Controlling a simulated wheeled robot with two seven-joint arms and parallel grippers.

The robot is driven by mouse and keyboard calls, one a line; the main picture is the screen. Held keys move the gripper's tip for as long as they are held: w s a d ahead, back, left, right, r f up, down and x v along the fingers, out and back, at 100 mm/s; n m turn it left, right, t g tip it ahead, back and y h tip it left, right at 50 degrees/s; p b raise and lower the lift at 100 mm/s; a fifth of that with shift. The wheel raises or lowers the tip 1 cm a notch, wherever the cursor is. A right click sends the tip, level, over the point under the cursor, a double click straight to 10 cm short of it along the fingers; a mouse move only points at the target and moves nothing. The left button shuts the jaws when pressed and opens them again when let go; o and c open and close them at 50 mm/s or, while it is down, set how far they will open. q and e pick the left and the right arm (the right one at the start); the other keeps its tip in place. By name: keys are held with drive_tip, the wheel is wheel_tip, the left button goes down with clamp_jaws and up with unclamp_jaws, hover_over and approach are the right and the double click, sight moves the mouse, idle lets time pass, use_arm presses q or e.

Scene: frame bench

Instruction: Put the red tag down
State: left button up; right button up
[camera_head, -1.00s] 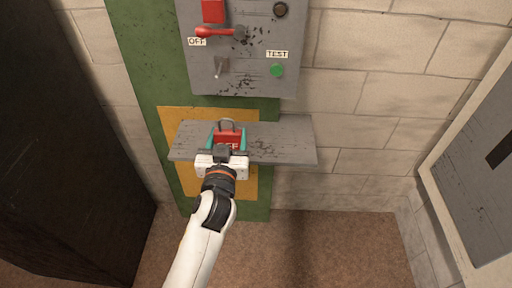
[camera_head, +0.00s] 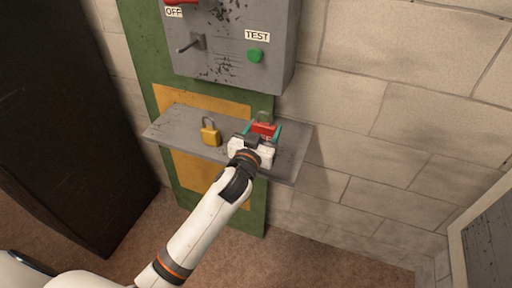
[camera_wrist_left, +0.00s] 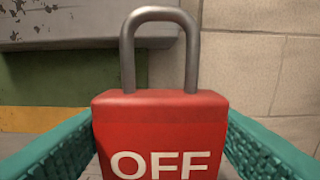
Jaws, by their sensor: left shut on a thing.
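The red tag (camera_head: 264,129) is a red block with a grey metal shackle, shaped like a padlock. White letters "OFF" show on its face in the left wrist view (camera_wrist_left: 160,125). My left gripper (camera_head: 262,134) is shut on it, with a teal finger on each side (camera_wrist_left: 160,145). The tag is upright over the right part of the grey shelf (camera_head: 292,150). I cannot tell whether its base touches the shelf; the lower edge is hidden. My right gripper is not in view.
A yellow padlock (camera_head: 210,135) stands on the shelf left of my gripper. Above is a grey panel (camera_head: 228,60) with a lever (camera_head: 190,46) and a green TEST button (camera_head: 255,56). A dark cabinet (camera_head: 70,130) is at left. The shelf's left end is bare.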

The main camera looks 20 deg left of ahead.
use_arm(q)
wheel_tip(320, 180, down, 2)
wheel_tip(320, 180, down, 3)
drive_tip(key=shift+f+b, duration=0.1)
drive_tip(key=shift+b, duration=0.4)
drive_tip(key=shift+f, duration=0.3)
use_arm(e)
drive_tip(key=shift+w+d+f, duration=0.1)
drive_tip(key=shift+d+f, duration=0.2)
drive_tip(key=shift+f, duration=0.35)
use_arm(q)
drive_tip(key=shift+d, duration=0.1)
drive_tip(key=shift+f, duration=0.15)
drive_tip(key=o, duration=1)
drive_tip(key=shift+c, duration=0.2)
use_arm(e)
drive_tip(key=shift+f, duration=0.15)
